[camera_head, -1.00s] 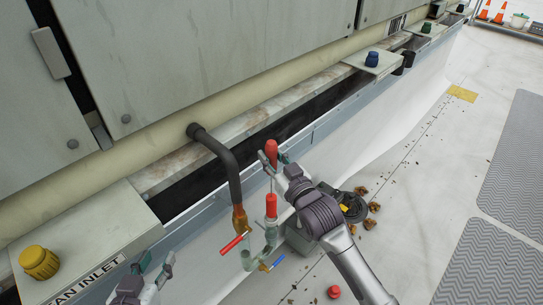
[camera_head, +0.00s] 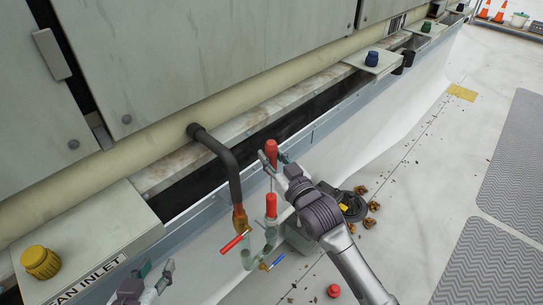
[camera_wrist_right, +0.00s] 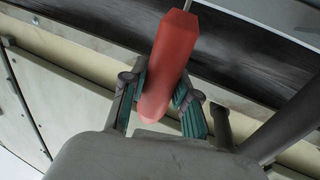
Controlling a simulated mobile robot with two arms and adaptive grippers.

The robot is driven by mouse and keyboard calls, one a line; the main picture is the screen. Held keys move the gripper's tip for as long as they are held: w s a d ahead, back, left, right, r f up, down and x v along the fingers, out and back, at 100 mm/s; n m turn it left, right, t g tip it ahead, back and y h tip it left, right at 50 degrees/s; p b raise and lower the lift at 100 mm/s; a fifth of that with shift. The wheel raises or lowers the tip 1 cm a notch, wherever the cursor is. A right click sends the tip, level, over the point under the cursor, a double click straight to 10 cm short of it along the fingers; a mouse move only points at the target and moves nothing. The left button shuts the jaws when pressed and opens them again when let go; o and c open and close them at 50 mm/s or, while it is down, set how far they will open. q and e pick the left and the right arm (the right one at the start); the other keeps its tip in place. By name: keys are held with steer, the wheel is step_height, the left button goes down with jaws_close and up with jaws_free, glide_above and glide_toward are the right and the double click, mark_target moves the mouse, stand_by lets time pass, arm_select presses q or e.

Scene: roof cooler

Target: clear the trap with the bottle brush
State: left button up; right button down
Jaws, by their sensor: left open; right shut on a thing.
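The bottle brush's red handle (camera_head: 271,150) is upright in my right gripper (camera_head: 275,160), which is shut on it. The right wrist view also shows the handle (camera_wrist_right: 170,65) between the green finger pads, with a thin wire at its far end. In the head view the wire runs down to a red cylindrical part (camera_head: 271,205) above the right leg of the U-shaped greenish trap (camera_head: 262,250). I cannot tell how far the brush reaches into the trap. My left gripper (camera_head: 156,272) is open and empty at the lower left, apart from the trap.
A dark drain pipe (camera_head: 228,170) runs from the unit to a brass fitting above the trap. Red (camera_head: 235,242) and blue (camera_head: 278,260) levers stick out there. A red cap (camera_head: 333,291) and brown debris (camera_head: 373,206) lie on the roof. The fan inlet box (camera_head: 85,245) is at left.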

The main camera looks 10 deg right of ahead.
arm_select(q)
steer(key=shift+s+a+f+g, duration=0.2)
steer(key=shift+s+f+g, duration=0.2)
steer(key=shift+s+f, duration=0.05)
stand_by(0.6)
steer(key=shift+s+a+f, duration=0.1)
steer(key=shift+s+f, duration=0.05)
steer(key=shift+f, duration=0.05)
steer(key=shift+s+f+g+p, duration=0.2)
steer(key=shift+s+g+p, duration=0.1)
steer(key=shift+g, duration=0.1)
steer(key=shift+s+a+f+g+y, duration=0.2)
steer(key=shift+s+f+g+y, duration=0.1)
steer(key=shift+s+f, duration=0.1)
stand_by(0.9)
steer(key=shift+s+a+f, duration=0.1)
steer(key=shift+s+f, duration=0.1)
steer(key=shift+s, duration=0.05)
steer(key=shift+s+a+f+g+p, duration=0.2)
steer(key=shift+s+g+p, duration=0.1)
steer(key=shift+g, duration=0.1)
steer(key=shift+s+f, duration=0.25)
steer(key=shift+s, duration=0.1)
